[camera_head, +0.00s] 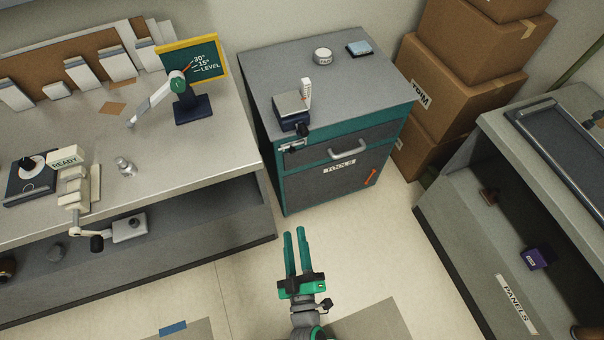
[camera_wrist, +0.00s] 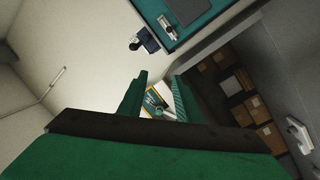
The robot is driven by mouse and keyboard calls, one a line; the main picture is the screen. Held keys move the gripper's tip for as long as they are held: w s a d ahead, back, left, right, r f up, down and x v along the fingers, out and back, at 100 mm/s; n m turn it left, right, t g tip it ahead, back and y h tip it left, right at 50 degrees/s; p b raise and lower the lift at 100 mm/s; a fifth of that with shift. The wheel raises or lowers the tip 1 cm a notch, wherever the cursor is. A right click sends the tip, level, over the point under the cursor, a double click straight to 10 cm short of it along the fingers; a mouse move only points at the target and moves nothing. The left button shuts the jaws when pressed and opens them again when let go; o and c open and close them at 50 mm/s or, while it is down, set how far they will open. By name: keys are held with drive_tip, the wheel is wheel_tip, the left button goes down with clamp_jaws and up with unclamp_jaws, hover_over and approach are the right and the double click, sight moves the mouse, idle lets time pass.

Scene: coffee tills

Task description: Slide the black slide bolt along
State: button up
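A small slide bolt (camera_head: 291,147) is fixed at the upper left of the teal tool cabinet's (camera_head: 340,155) front, beside the top drawer. It looks silvery with dark parts, and its exact position along its track is too small to tell. A similar fitting (camera_wrist: 168,27) shows near the cabinet edge in the wrist view. My green gripper (camera_head: 296,234) is in front of the cabinet, below and apart from the bolt. Its two fingers (camera_wrist: 158,85) stand apart with nothing between them, so it is open and empty.
A small vise-like device (camera_head: 291,107) stands on the cabinet top just above the bolt. The drawer handle (camera_head: 348,149) juts out to the right. A grey workbench (camera_head: 225,140) is close on the left, and a panel bench (camera_head: 500,160) on the right. The floor between is clear.

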drive_tip(key=w+f+n+y, duration=0.3)
drive_tip(key=w+n, duration=0.4)
drive_tip(key=w, duration=0.6)
drive_tip(key=n+g+y, duration=0.1)
drive_tip(key=n, duration=0.4)
approach(294, 153)
drive_tip(key=shift+w+a+r, duration=0.15)
drive_tip(key=shift+w+r, duration=0.1)
drive_tip(key=shift+r, duration=0.15)
drive_tip(key=x, duration=0.8)
drive_tip(key=shift+f, duration=0.15)
drive_tip(key=shift+c, duration=0.3)
clamp_jaws()
